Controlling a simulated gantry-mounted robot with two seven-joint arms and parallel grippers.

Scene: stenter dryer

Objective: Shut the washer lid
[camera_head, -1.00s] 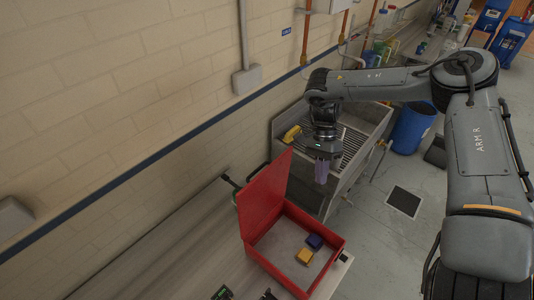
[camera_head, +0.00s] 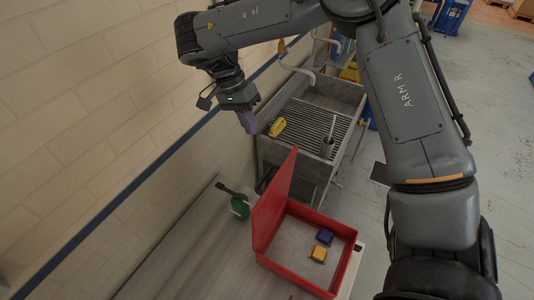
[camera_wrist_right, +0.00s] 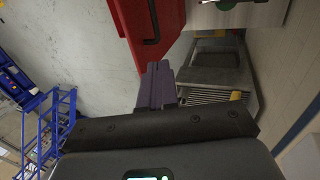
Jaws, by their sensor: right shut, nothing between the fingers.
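The red washer (camera_head: 300,284) is an open box on the bench, with its red lid (camera_head: 270,205) standing up along its left side. A blue block (camera_head: 324,237) and a yellow block (camera_head: 318,254) lie inside. My right gripper (camera_head: 247,122), with purple fingers, is shut and empty. In the head view it appears above and left of the lid's top corner, apart from it. The right wrist view shows its fingers (camera_wrist_right: 156,86) just below a red panel (camera_wrist_right: 150,30) with a dark handle on it. My left gripper is not in view.
A metal sink (camera_head: 333,95) with a slatted rack stands behind the washer, with a yellow item (camera_head: 277,127) on it. A green round item (camera_head: 240,206) with a dark handle is left of the lid. The wall (camera_head: 90,120) runs along the left.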

